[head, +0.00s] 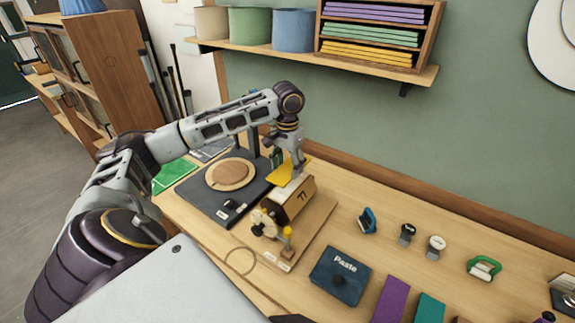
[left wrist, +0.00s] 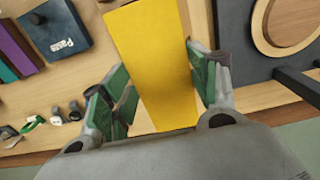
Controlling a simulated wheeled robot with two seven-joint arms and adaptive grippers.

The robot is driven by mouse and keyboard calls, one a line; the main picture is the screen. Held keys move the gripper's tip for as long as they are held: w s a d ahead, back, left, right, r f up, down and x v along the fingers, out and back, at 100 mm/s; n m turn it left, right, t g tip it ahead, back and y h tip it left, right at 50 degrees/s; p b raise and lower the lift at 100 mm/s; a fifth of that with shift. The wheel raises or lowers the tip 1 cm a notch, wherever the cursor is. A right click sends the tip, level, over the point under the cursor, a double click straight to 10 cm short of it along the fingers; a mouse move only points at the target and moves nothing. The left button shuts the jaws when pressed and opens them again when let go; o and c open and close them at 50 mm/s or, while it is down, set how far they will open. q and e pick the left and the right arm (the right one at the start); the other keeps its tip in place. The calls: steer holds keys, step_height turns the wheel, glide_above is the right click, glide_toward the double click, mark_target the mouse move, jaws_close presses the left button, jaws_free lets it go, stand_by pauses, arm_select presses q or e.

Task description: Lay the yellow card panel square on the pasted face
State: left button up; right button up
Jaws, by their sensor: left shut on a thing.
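The yellow card panel (head: 285,172) is between the fingers of my left gripper (head: 290,167), behind and by the upper edge of a wooden block (head: 297,203). In the left wrist view the panel (left wrist: 152,60) is a long yellow rectangle, with the green-padded fingers of the gripper (left wrist: 160,92) on both its long sides. The block sits in a wooden fixture with a crank and a yellow-topped knob and has a dark mark on its front. I cannot tell which face bears paste or whether the panel touches the block. My right gripper is not in view.
A dark base with a round wooden disc (head: 230,174) and a post stands left of the block. A dark Paste box (head: 340,276), purple and teal strips and small tools lie to the right. A wall shelf (head: 310,62) hangs behind.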

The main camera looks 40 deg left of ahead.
mark_target(287, 187)
arm_select(q)
steer(key=shift+f, duration=0.1)
steer(key=shift+f, duration=3)
steer(key=shift+f, duration=0.35)
stand_by(0.5)
steer(key=o, duration=1.1)
steer(key=shift+o, duration=0.3)
steer(key=o, duration=0.3)
steer(key=shift+r, duration=0.2)
steer(key=shift+r, duration=3.8)
